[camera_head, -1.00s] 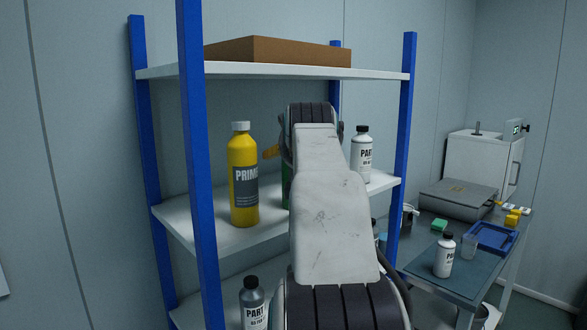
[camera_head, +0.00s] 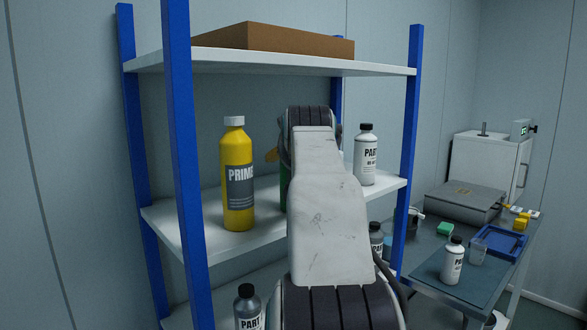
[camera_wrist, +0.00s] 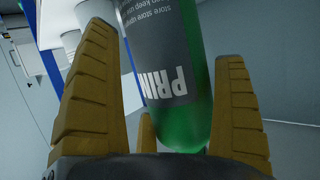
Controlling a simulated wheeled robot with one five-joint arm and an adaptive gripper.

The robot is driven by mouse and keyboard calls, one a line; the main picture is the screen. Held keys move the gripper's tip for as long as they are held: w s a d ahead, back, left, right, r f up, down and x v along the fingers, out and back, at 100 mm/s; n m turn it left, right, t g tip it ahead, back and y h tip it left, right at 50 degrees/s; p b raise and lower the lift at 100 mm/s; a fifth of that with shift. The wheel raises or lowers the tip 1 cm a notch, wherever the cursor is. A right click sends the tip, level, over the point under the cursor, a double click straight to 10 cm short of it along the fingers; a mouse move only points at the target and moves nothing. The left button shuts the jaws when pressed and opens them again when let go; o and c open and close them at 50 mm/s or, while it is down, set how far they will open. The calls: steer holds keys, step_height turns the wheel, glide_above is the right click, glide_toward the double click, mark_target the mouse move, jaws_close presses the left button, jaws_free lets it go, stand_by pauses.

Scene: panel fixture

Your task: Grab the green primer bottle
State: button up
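The green primer bottle (camera_wrist: 185,125) appears upside down in the wrist view, with a grey label reading "PRIM". In the head view only a green strip of it (camera_head: 283,188) shows on the middle shelf; my arm hides the rest. My gripper (camera_wrist: 165,100) has its yellow-brown fingers spread, with the bottle between them. A clear gap shows between the left finger and the bottle; the right finger is close to it, and I cannot tell whether they touch. In the head view a bit of a finger shows left of my arm.
A yellow primer bottle (camera_head: 238,175) stands left of my arm on the middle shelf (camera_head: 190,235); a white bottle (camera_head: 366,155) stands right. A cardboard box (camera_head: 275,42) lies on the upper shelf. Blue posts (camera_head: 180,150) frame the rack. A cluttered bench (camera_head: 435,255) stands at right.

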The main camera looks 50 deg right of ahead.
steer(key=c, duration=0.9)
steer(key=shift+c, duration=0.2)
steer(key=shift+r, duration=0.3)
